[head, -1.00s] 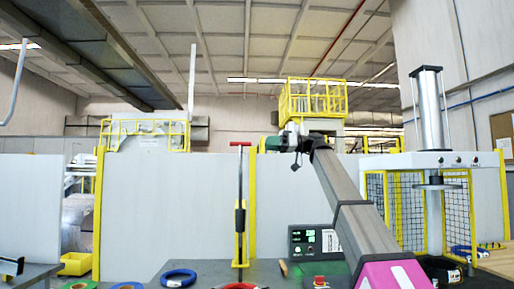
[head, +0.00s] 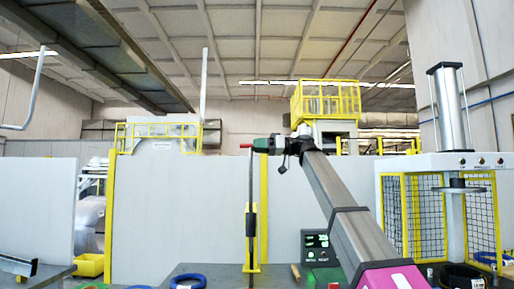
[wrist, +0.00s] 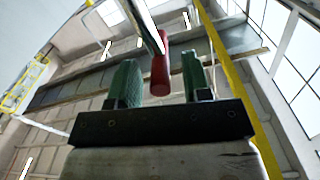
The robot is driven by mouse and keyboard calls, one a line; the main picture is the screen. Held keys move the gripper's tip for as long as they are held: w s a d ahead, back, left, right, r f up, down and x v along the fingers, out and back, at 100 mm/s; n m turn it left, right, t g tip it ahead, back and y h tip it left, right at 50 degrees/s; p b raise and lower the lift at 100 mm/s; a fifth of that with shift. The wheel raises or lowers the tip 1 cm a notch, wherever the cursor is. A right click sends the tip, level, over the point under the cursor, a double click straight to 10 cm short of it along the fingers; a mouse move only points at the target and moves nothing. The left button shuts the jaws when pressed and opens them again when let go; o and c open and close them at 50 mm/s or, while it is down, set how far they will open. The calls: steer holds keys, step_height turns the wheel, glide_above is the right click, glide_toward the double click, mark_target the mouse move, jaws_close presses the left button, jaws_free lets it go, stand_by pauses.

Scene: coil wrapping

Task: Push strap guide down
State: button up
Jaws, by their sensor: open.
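The strap guide (head: 251,205) is a tall dark upright post on a yellow base, standing on the table in the middle of the head view. Its red handle (head: 246,146) sits at the top. My gripper (head: 260,145) is level with the handle, at its right end. In the wrist view, my gripper (wrist: 160,82) has two green fingers apart, with the red handle (wrist: 159,76) between them. A gap shows on both sides of the handle. The handle's far end and the post run up out of the fingers.
A press with a cylinder (head: 450,108) and yellow mesh guards (head: 392,215) stands at the right. A control box (head: 317,246) stands on the table. A blue ring (head: 188,281) lies at the front. A pale partition (head: 190,205) is behind.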

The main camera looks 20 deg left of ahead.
steer(key=shift+s+a, duration=0.1)
steer(key=shift+a, duration=0.25)
steer(key=shift+c, duration=0.2)
jaws_close()
step_height(320, 180, down, 18)
steer(key=shift+s, duration=0.1)
steer(key=shift+o, duration=0.2)
jaws_free()
steer(key=v, duration=1)
steer(key=shift+d, duration=0.4)
